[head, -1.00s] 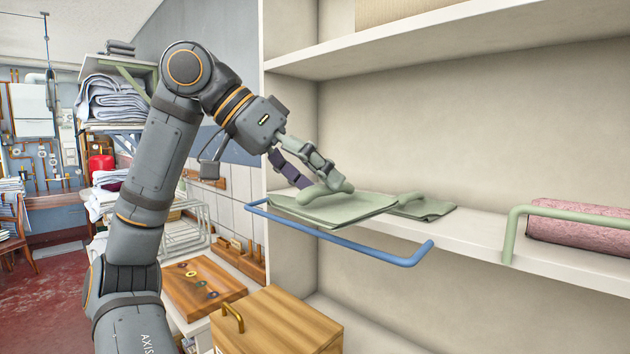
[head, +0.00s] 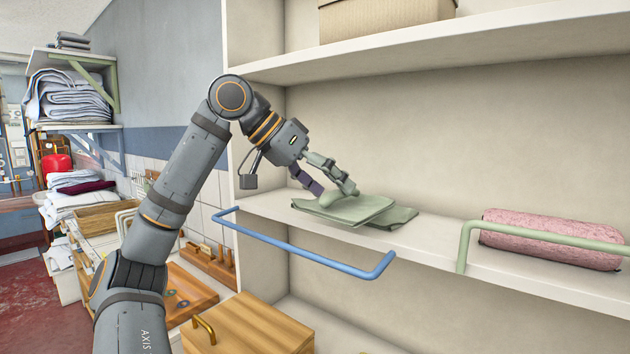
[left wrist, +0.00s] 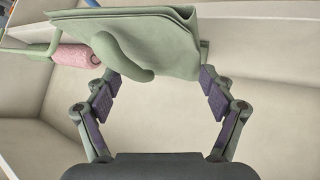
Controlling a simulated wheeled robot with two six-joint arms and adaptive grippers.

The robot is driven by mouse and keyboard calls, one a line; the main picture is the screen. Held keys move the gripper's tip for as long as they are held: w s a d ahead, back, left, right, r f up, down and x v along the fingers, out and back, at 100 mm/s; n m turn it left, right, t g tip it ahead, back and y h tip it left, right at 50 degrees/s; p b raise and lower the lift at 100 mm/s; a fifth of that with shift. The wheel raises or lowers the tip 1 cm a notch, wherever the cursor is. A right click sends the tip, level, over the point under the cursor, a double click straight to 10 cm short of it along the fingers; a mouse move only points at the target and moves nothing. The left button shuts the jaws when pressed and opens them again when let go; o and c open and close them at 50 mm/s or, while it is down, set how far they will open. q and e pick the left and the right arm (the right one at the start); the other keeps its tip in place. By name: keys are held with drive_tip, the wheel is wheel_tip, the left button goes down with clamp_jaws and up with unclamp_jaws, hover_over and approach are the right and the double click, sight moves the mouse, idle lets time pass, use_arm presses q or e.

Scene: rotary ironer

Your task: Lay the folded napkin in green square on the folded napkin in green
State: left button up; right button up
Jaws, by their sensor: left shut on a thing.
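My left gripper (head: 334,189) is shut on a folded green napkin (head: 362,211) above the pale shelf. The napkin has a thick rounded green ridge on top, between the fingers. In the left wrist view the held napkin (left wrist: 170,35) lies at the top, beyond the finger pads, with the ridge near the gripper (left wrist: 157,82). A second folded green napkin (head: 403,217) lies flat on the shelf. The held one covers its left part from this view, and I cannot tell if they touch. My right gripper is not in view.
A blue rail (head: 310,252) runs along the shelf front before the napkins. A green rail (head: 464,243) stands to the right, before a pink roll (head: 550,238). An upper shelf (head: 430,55) with a beige box (head: 385,17) is overhead. The shelf behind the napkins is clear.

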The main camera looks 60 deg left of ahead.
use_arm(q)
drive_tip(key=w+p, duration=0.2)
drive_tip(key=w, duration=0.1)
drive_tip(key=w+a+p, duration=0.1)
drive_tip(key=w+p, duration=0.1)
drive_tip(key=w, duration=0.1)
drive_tip(key=w+a+p, duration=0.1)
drive_tip(key=w+p, duration=0.1)
drive_tip(key=shift+w+r, duration=0.25)
drive_tip(key=shift+w, duration=0.15)
drive_tip(key=shift+w+a+f+p, duration=0.15)
drive_tip(key=shift+w+f, duration=0.35)
drive_tip(key=shift+w, duration=0.05)
drive_tip(key=shift+w+a+f+p, duration=0.15)
drive_tip(key=shift+w+f, duration=0.3)
drive_tip(key=shift+w, duration=0.05)
drive_tip(key=shift+w+a+f, duration=0.15)
drive_tip(key=shift+w+f, duration=0.35)
drive_tip(key=shift+w, duration=0.1)
drive_tip(key=shift+f, duration=0.2)
drive_tip(key=o, duration=1)
